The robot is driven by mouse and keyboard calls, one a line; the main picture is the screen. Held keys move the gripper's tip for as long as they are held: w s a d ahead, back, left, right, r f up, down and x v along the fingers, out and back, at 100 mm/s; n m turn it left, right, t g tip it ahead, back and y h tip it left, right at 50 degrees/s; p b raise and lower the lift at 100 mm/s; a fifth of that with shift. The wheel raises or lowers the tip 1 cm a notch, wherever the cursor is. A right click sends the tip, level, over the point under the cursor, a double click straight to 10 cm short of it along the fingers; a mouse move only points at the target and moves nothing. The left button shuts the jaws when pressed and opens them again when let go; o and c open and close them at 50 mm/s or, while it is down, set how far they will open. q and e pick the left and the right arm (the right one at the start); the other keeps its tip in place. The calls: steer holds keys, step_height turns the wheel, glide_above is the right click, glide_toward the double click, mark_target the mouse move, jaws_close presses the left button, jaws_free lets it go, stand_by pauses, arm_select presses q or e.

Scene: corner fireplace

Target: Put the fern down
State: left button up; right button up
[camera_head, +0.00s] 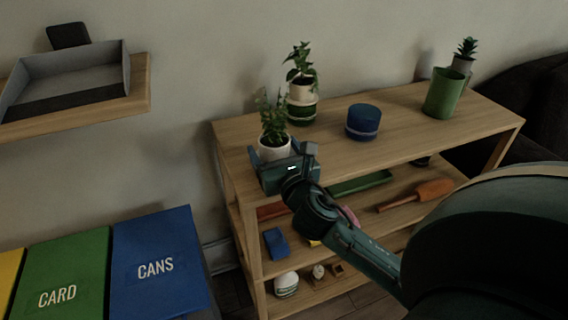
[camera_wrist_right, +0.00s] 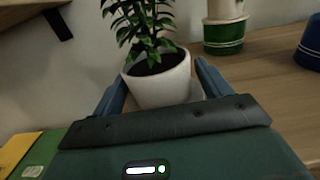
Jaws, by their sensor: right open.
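The fern (camera_head: 272,122) is a leafy green plant in a white pot (camera_head: 274,149). It stands upright at the left end of the wooden shelf's top (camera_head: 400,122). My right gripper (camera_head: 283,152) is open, with one finger on each side of the pot. In the right wrist view the fern's pot (camera_wrist_right: 160,82) sits between the two spread fingers, with a small gap visible at the right finger. My left gripper is not in view.
Behind the fern stands another plant in a white and green pot (camera_head: 302,102). A blue pot (camera_head: 363,122) and a green container (camera_head: 444,93) stand further right. Lower shelves hold a trowel (camera_head: 415,194) and small items. Blue (camera_head: 158,262) and green (camera_head: 66,272) bins stand left.

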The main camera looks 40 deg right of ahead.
steer(key=v, duration=1.1)
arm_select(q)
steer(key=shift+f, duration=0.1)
arm_select(e)
steer(key=s+a+f+m+g+y, duration=0.1)
steer(key=s+a+f+m+y, duration=0.3)
steer(key=m, duration=1.1)
steer(key=s+a+f+m+g+y, duration=0.2)
steer(key=s+a+f+m+y, duration=0.2)
steer(key=a+m, duration=0.5)
steer(key=s+f+m, duration=0.1)
steer(key=m, duration=0.6)
steer(key=shift+f, duration=0.35)
steer(key=shift+a, duration=0.1)
arm_select(q)
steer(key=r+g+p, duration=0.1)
steer(key=p, duration=0.5)
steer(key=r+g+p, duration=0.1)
steer(key=p, duration=0.4)
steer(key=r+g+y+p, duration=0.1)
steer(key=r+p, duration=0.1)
steer(key=p, duration=0.4)
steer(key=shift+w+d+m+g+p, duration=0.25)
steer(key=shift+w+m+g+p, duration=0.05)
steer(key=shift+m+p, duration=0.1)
arm_select(e)
steer(key=r+g, duration=0.4)
steer(key=shift+w+a+n+h, duration=0.25)
steer(key=shift+w+n+h, duration=0.05)
